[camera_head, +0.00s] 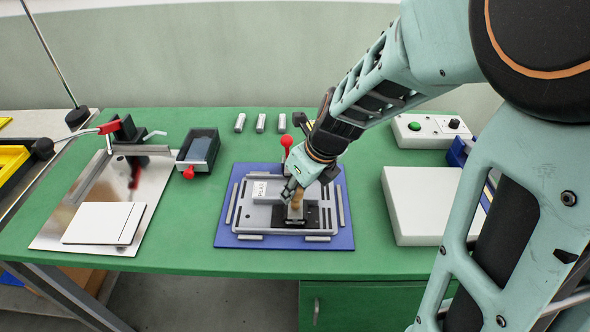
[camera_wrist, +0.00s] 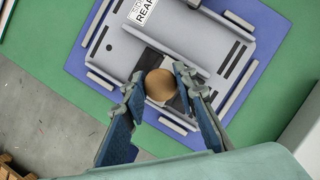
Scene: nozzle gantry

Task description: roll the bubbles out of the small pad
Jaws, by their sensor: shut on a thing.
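My gripper (camera_head: 296,193) is shut on an upright tan handle (camera_head: 297,199), whose round top shows between my fingers in the wrist view (camera_wrist: 160,84). The handle stands over a dark rectangular patch (camera_head: 313,216) on a grey fixture (camera_head: 246,216). I cannot tell whether this patch is the small pad or part of the held tool. The handle's lower end is partly hidden, and no bubbles can be made out. The fixture lies on a blue board (camera_head: 228,238) and carries a white printed label (camera_wrist: 143,10).
A metal plate (camera_head: 60,232) with a red-handled lever and white sheets (camera_head: 98,223) lies left. A dark tray (camera_head: 199,150) and three small metal blocks (camera_head: 261,123) are behind. A white block (camera_head: 418,200) and button box (camera_head: 425,127) stand right. Green tabletop is clear left of the board.

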